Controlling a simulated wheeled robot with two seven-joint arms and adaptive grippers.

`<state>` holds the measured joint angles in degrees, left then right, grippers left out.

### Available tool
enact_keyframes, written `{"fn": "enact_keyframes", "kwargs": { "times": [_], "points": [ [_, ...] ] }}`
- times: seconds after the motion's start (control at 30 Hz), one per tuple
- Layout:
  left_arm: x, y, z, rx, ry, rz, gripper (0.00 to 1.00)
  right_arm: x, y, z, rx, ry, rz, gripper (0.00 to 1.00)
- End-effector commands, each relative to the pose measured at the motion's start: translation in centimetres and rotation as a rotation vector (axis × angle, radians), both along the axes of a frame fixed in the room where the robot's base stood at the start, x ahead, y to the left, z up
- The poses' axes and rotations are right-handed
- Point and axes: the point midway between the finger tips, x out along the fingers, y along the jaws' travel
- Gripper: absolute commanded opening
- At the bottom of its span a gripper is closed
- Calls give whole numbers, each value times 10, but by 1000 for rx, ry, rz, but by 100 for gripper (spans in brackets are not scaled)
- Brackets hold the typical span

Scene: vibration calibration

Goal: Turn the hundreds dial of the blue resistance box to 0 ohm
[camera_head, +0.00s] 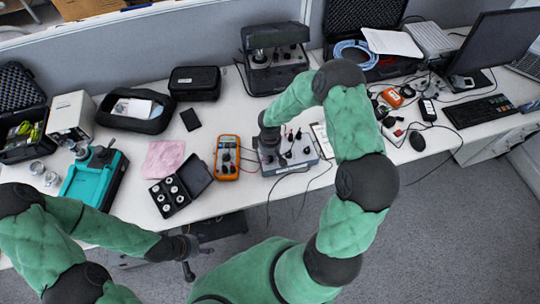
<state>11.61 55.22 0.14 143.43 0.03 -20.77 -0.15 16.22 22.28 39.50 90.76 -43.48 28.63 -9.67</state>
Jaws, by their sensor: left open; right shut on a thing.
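The resistance box (300,160) is a small grey-blue box with dark knobs and terminals on top, near the front edge of the bench. My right gripper (269,150) points down over its left part and is shut on a knob there. The gripper and wrist hide that knob, so its marking and setting cannot be read. Other dark knobs show to the right of the gripper. My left gripper (188,268) is open and empty, low in front of the bench, away from the box.
An orange multimeter (227,157) stands just left of the box, and a clipboard (322,141) lies to its right. An open black case of weights (178,191) and a pink cloth (163,159) are further left. Cables hang over the front edge. A dark instrument (273,58) stands behind.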

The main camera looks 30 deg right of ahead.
Motion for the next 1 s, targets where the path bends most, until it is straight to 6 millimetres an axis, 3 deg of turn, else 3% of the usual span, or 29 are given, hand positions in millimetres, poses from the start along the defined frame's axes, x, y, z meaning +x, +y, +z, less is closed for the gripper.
{"fn": "enact_keyframes", "kwargs": {
  "times": [0.37,0.4,0.47,0.83,1.0],
  "points": [
    [0,0,0,0,0,0,59,0,2,-1,2,0,5,0],
    [0,0,0,0,0,0,59,0,2,-1,2,0,5,38],
    [0,0,0,0,0,0,59,0,2,-1,2,0,4,51],
    [0,0,0,0,0,0,59,0,1,2,1,-1,3,51],
    [0,0,0,0,0,0,59,2,0,21,-1,-4,3,51]
  ]
}}
